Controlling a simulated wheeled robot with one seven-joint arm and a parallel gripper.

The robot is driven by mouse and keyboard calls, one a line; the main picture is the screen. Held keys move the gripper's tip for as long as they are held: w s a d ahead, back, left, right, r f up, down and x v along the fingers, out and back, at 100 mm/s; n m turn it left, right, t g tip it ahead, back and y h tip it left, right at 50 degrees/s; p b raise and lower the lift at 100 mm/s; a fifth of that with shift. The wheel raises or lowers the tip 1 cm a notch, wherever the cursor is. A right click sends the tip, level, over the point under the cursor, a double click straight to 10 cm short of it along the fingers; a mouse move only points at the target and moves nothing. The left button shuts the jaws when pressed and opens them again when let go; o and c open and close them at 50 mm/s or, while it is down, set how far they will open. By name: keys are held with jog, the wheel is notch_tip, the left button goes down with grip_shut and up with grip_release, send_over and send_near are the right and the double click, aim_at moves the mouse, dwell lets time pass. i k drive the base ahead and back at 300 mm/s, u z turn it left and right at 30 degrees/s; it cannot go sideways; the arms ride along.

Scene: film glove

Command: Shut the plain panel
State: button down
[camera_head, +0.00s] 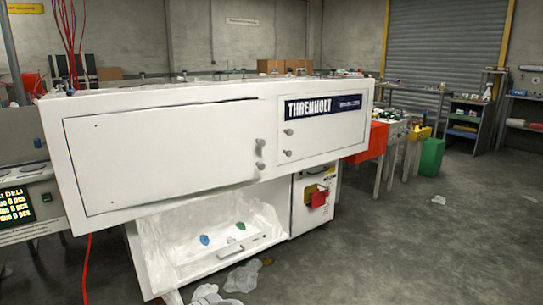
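A wide white cabinet stands in front of me. The plain panel (160,155), white and unlabelled, fills the left of its front. A dark line runs along the panel's top and left edges, and its lower right edge seems to stand slightly proud; I cannot tell for sure how far open it is. Two grey knobs (260,154) sit one above the other at its right edge. To the right is a panel with a dark THRENHOLT label (322,107) and two more knobs (288,142). My gripper is not in view.
Below is an open white bin (160,258) with blue (205,240) and green (240,226) pieces and a front handle (258,243). Crumpled film (243,277) lies on the floor before it. A red cable (87,265) hangs at left. Floor at right is mostly clear.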

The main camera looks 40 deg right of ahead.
aim_at(123, 161)
jog(key=z, duration=0.9)
jog(key=i, duration=0.85)
jog(key=u, duration=0.8)
jog(key=i, duration=0.5)
jog(key=u, duration=0.4)
